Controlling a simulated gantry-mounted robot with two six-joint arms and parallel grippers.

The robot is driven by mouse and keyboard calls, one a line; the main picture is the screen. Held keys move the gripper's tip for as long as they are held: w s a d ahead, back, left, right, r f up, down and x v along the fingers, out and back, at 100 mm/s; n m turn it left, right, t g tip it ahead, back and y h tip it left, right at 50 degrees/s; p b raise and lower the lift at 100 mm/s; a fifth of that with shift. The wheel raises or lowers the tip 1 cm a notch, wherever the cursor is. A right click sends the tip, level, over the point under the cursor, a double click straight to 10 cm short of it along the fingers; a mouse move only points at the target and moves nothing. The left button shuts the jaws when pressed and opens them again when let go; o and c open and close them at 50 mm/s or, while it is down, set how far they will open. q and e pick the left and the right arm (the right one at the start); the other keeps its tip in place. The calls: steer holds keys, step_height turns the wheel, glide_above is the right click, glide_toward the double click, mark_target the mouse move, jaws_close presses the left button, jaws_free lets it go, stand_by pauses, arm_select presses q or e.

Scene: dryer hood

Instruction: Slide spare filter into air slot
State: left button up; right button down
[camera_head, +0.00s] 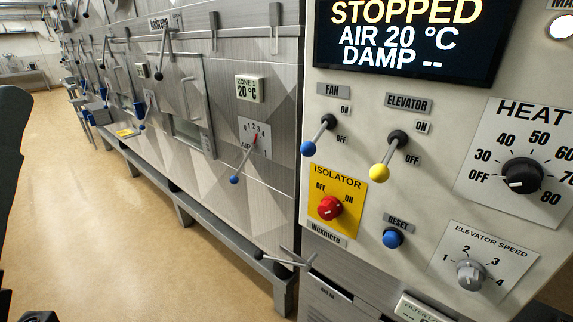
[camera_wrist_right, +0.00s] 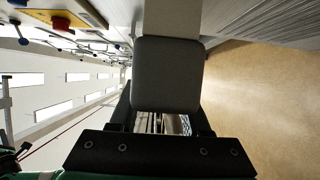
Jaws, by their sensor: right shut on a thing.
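The right wrist view shows my right gripper (camera_wrist_right: 162,122), its dark fingers shut on a dark grey, rounded block (camera_wrist_right: 165,73). I cannot tell whether this block is the spare filter or part of it. Narrow light parts show behind it, between the fingers. In the head view, a grey panel with small lettering (camera_head: 338,298) sits low under the control cabinet, cut by the bottom edge. A pale label beginning "FILTER" (camera_head: 420,308) is beside it. The air slot's opening is not clearly seen. My left gripper is not in view.
The control cabinet (camera_head: 450,135) carries a fan lever (camera_head: 319,135), elevator lever (camera_head: 388,157), red isolator knob (camera_head: 330,207) and blue reset button (camera_head: 393,238). A metal lever (camera_head: 285,258) juts out low beside it. Steel dryer walls run back left; the tan floor (camera_head: 110,220) is open.

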steer(key=s+p, duration=0.1)
steer(key=s, duration=0.6)
steer(key=shift+s+d+p, duration=0.2)
steer(key=shift+s+p, duration=0.05)
steer(key=shift+p, duration=0.15)
